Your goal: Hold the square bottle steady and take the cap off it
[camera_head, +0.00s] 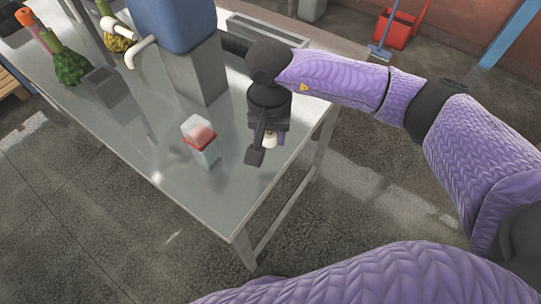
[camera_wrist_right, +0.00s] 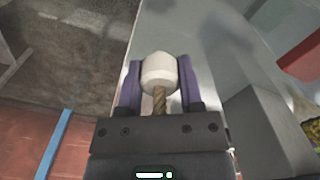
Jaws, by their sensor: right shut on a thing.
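A small square bottle (camera_head: 206,152), clear below with a red band and a pale top, stands on the metal table, left of my right gripper and apart from it. I cannot tell its cap from its body. My right gripper (camera_head: 263,143) points down above the table near its right edge. It is shut on a white rounded piece (camera_wrist_right: 159,72) with a brass-coloured twisted stem between its fingers. I cannot tell whether this piece is a cap. The white piece also shows below the gripper in the head view (camera_head: 271,139). My left gripper is out of view.
The metal table (camera_head: 196,197) has free room in front of the bottle. A grey block (camera_head: 195,72) under a blue container (camera_head: 176,22) stands behind it. A grey open box (camera_head: 105,86) and a green textured thing (camera_head: 70,66) stand at the left.

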